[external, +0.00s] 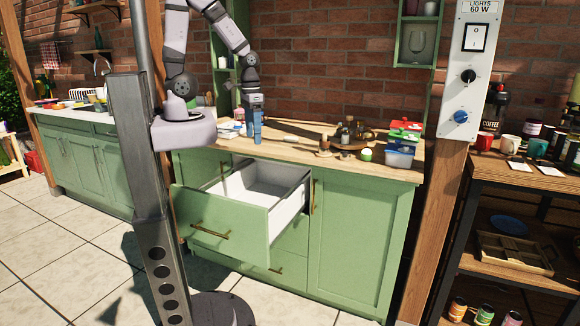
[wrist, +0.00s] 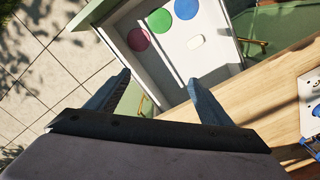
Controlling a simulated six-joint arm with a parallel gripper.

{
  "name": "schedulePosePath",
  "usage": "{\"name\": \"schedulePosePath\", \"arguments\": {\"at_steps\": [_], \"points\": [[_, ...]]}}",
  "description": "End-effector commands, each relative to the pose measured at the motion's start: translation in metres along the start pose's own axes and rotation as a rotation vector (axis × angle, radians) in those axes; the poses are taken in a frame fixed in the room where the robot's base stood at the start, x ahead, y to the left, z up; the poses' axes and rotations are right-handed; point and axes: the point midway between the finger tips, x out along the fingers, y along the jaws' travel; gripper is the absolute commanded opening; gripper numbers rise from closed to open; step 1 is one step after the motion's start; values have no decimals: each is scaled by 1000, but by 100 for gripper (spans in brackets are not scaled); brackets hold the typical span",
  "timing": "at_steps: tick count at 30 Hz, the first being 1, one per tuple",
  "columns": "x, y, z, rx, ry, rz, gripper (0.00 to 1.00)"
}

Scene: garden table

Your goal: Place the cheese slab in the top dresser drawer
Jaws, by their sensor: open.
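The top dresser drawer (external: 215,221) is pulled open and its white inside shows. In the wrist view the drawer (wrist: 228,72) lies beyond my fingertips. My gripper (external: 257,140) is above the worktop's left part, behind the open drawer.
The wooden worktop (external: 300,143) holds a round tray with bottles (external: 350,138) and stacked lidded containers (external: 402,150) at the right. A pale board with blue parts (wrist: 311,100) lies at the wrist view's right edge. A metal post (external: 148,200) partly blocks the external view.

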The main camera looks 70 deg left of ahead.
Motion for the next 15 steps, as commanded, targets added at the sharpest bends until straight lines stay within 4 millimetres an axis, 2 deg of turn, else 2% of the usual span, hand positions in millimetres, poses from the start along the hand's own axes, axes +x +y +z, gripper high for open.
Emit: {"name": "schedulePosePath", "arguments": {"at_steps": [3,6,15], "points": [[-14,8,6,43,-5,-1,74],[-19,10,10,60,-11,-1,74],[-21,11,12,66,-14,-2,74]]}}
